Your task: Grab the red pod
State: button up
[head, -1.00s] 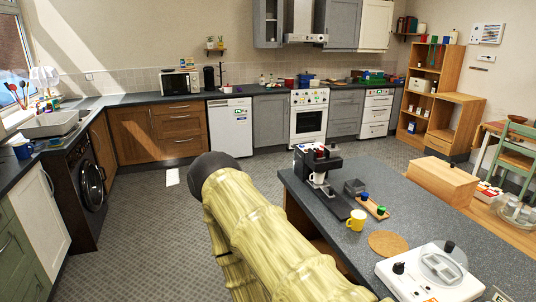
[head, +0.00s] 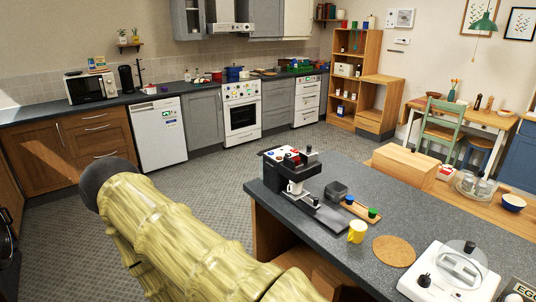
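A black coffee machine (head: 310,166) stands on the dark worktop of the island (head: 330,248), right of centre in the head view. Small red and white items (head: 292,157) sit on its top; one of the red ones may be the red pod, but they are too small to tell. A white cup (head: 295,188) is at the machine's front. My gripper is not in view; only part of my own arm crosses the lower left.
A wooden box (head: 404,166) lies behind the island. Open tiled floor (head: 225,170) lies left of it.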

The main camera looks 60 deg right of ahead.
aim_at(296, 159)
jog(key=i, duration=1.8)
jog(key=z, duration=2.65)
